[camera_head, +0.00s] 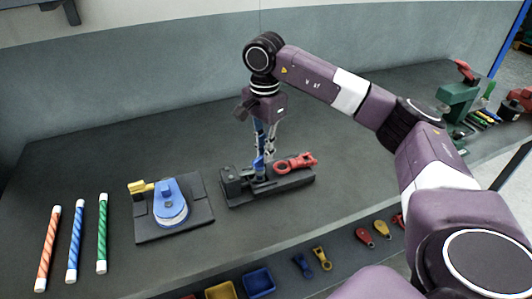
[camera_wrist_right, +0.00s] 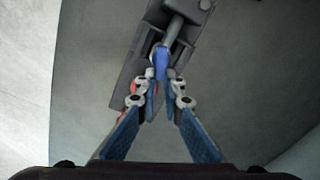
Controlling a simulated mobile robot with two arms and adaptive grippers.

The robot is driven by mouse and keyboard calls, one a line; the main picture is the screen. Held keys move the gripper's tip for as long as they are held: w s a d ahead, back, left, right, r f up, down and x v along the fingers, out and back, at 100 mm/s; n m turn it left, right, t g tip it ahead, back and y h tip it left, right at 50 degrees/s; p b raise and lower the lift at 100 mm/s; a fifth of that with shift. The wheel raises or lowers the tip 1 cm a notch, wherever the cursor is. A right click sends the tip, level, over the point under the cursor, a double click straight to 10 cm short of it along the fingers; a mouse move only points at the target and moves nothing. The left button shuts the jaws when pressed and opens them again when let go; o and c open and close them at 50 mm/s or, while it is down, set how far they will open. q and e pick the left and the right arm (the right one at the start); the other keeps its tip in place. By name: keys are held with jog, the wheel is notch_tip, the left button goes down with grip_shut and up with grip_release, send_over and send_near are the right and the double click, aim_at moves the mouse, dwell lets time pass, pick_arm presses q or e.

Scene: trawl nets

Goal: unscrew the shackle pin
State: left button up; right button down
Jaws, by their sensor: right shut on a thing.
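A red shackle (camera_head: 297,162) lies on a dark fixture (camera_head: 240,186) in the middle of the bench. A blue piece (camera_head: 259,163), which looks like the head of the shackle pin, stands up from the fixture left of the red shackle. My right gripper (camera_head: 265,157) points down over it and is shut on this blue pin head. In the right wrist view the blue pin head (camera_wrist_right: 161,62) sits between the fingertips (camera_wrist_right: 164,74). A grey rod of the fixture (camera_wrist_right: 176,28) lies beyond it, and the red shackle is mostly hidden behind a finger. My left gripper is not in view.
A blue round device with a yellow handle (camera_head: 170,203) stands on a dark plate to the left. Orange, blue and green striped rods (camera_head: 74,240) lie at the far left. Bins (camera_head: 257,280) and small coloured parts line the front edge. A green vise-like tool (camera_head: 458,100) stands at right.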

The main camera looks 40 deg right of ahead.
jog(key=n, duration=0.5)
jog(key=shift+w+a+f+n, duration=0.25)
jog(key=shift+w+f+n, duration=0.05)
jog(key=shift+n, duration=0.1)
jog(key=n, duration=0.4)
jog(key=shift+w+a, duration=0.25)
jog(key=shift+a, duration=0.05)
jog(key=n, duration=0.5)
jog(key=shift+w+a+b, duration=0.1)
jog(key=shift+a+b, duration=0.3)
jog(key=n, duration=0.4)
jog(key=shift+a+n, duration=0.3)
jog(key=shift+a, duration=0.1)
jog(key=c, duration=2.1)
grip_release()
jog(key=shift+w+r, duration=0.1)
